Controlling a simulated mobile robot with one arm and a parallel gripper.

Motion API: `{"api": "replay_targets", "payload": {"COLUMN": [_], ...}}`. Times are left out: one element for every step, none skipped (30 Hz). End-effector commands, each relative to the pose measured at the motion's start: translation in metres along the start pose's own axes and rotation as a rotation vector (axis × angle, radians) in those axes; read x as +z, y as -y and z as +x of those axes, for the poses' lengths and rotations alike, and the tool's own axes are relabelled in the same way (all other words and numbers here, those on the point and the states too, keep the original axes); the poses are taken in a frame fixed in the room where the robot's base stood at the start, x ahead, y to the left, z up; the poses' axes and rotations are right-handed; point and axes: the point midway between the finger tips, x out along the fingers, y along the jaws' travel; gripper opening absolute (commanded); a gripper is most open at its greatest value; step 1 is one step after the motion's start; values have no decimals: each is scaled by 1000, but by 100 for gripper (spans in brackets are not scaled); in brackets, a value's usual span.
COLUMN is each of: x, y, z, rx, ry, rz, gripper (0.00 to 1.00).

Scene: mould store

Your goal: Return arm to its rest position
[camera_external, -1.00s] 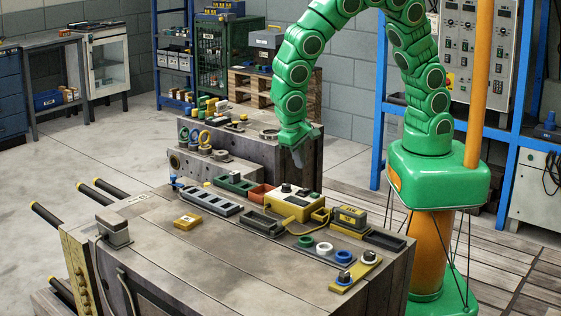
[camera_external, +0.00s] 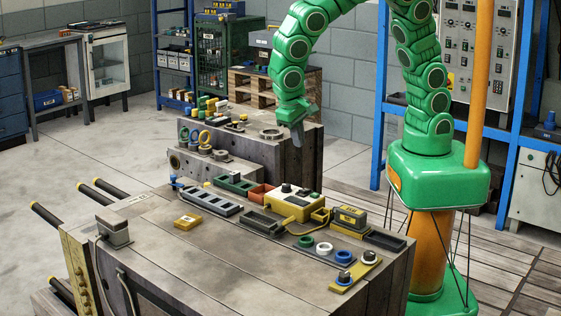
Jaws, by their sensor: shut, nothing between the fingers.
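My gripper (camera_external: 298,136) hangs at the end of my green arm, pointing down. It is shut and empty. In the picture it overlaps the right end of the rear wooden block, above the front bench. The arm arches up out of the top of the view and comes down to my green base at the right. The gripper appears apart from the things on the bench.
The front bench (camera_external: 150,235) bears a yellow box (camera_external: 294,204), a grey slotted tray (camera_external: 212,201), a small yellow block (camera_external: 187,221) and several rings. A blue rack (camera_external: 381,90) stands behind my base.

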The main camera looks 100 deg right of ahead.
Motion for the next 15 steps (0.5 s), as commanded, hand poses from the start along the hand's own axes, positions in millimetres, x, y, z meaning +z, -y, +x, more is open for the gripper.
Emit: {"api": "replay_targets", "payload": {"x": [0, 0, 0, 0, -1, -2, -2, -4, -5, -6, -7, -8, -8, -9, -9], "y": [0, 0, 0, -2, -3, -6, -10, -14, -22, -28, -34, -43, -50, -58, -68], "z": [0, 0, 0, -1, -2, -3, -5, -7, -10, -13, -16, -20, -22, -24, -28], "rx": [0, 0, 0, -1, -1, -3, -4, -6, -11, -14, -18, -22, -25, -28, -33], "ry": [0, 0, 0, 0, 1, 2, 3, 5, 7, 8, 11, 15, 19, 22, 26], "rz": [0, 0, -1, -2, -4, -9, -15, -21, -33, -42, -55, -72, -85, -99, -118], "gripper": [0, 0, 0, 0, 0, 0, 0, 0, 0, 0, 0, 0, 0, 0, 0]}}
